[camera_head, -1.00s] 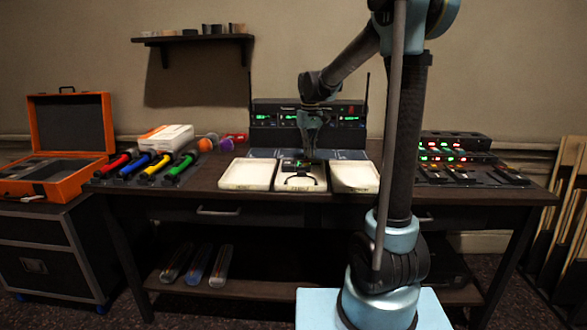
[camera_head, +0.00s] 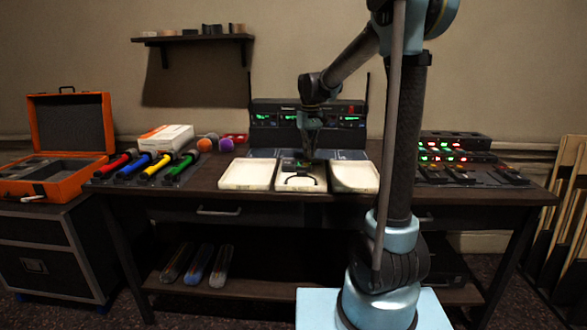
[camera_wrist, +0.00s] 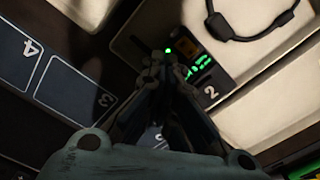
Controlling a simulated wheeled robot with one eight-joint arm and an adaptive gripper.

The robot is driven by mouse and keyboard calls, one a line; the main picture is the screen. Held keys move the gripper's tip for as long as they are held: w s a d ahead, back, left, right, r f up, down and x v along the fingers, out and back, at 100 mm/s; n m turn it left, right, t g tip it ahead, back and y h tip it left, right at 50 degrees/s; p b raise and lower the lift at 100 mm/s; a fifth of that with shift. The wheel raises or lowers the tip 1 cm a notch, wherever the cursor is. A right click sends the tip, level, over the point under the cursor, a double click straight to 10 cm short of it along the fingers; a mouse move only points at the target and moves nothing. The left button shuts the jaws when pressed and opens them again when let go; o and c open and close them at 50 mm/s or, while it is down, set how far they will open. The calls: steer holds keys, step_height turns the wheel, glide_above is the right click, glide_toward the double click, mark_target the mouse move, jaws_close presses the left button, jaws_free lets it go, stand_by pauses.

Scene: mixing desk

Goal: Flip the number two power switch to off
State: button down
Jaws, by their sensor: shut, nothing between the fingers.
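The number two pack is a dark box with a white "2" (camera_wrist: 211,92), a lit green display (camera_wrist: 199,66) and a bright green light (camera_wrist: 168,50) in the wrist view. I cannot make out its power switch; the fingertips cover part of that face. My gripper (camera_wrist: 164,62) is shut and empty, with its tips over or against the pack beside the green light; contact cannot be told. In the head view my gripper (camera_head: 308,154) points down over the back of the middle white tray (camera_head: 300,187), where the pack is mostly hidden.
A dark headset (camera_wrist: 250,28) lies in the tray beside the pack. White trays stand left (camera_head: 248,174) and right (camera_head: 355,177). Numbered pads (camera_wrist: 72,88) lie behind. A receiver rack (camera_head: 265,125) with antennas stands at the back. Coloured microphones (camera_head: 155,167) lie at left.

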mark_target(309, 160)
steer(key=shift+f, duration=0.8)
stand_by(0.4)
steer(key=shift+r, duration=3.5)
steer(key=shift+s+d, duration=0.1)
steer(key=s+d+f+m, duration=0.1)
steer(key=s+d, duration=0.2)
steer(key=s, duration=0.3)
steer(key=s+d+f, duration=0.1)
steer(key=s+d, duration=0.3)
steer(key=s, duration=0.2)
steer(key=s+d+f+m+t, duration=0.1)
steer(key=s+d, duration=0.3)
steer(key=s, duration=0.2)
steer(key=shift+s+f+m, duration=0.1)
steer(key=shift+f+m, duration=0.2)
steer(key=shift+f, duration=0.1)
steer(key=s+d+f+m+t, duration=0.1)
steer(key=s+d+f, duration=0.4)
steer(key=s+f, duration=0.8)
steer(key=shift+s+m, duration=0.9)
steer(key=shift+s, duration=0.3)
